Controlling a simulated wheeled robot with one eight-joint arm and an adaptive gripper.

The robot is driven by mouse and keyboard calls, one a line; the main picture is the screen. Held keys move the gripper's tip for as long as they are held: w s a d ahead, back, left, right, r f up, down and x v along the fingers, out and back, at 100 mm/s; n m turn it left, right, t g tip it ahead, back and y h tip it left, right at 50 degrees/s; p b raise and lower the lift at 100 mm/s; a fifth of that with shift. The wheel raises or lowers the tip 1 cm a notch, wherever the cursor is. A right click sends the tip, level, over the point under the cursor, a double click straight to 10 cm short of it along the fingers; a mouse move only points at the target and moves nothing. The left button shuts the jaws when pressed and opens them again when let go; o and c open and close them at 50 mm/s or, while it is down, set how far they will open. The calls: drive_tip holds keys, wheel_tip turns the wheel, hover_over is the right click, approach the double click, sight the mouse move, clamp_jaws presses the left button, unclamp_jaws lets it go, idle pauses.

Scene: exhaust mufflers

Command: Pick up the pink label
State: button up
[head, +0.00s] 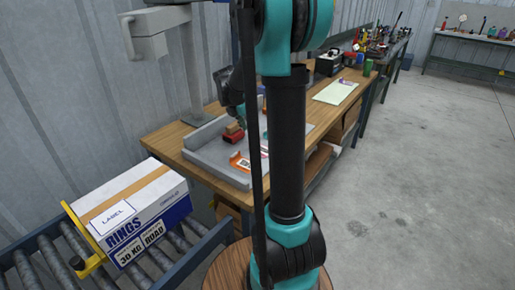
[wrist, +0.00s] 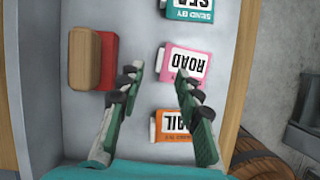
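The pink label (wrist: 186,62) lies on a grey tray in the wrist view. It reads "ROAD" upside down and has a white piece on its left side. My gripper (wrist: 158,76) is open over the tray, its two green and black fingers spread apart. In the head view, my own arm covers much of the tray, and the pink label does not show clearly.
A teal label (wrist: 190,10) lies beyond the pink one, and an orange label (wrist: 174,124) lies nearer. A red block with a wooden part (wrist: 92,58) stands at the left. The grey tray (head: 214,165) sits on a wooden workbench (head: 166,141). A "RINGS" box (head: 130,215) stands on rollers.

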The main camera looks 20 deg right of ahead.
sight(255, 145)
drive_tip(key=shift+x, duration=3.75)
drive_tip(key=shift+s+a+f, duration=0.1)
drive_tip(key=shift+s+a, duration=0.1)
drive_tip(key=shift+c, duration=0.3)
drive_tip(key=c, duration=0.7)
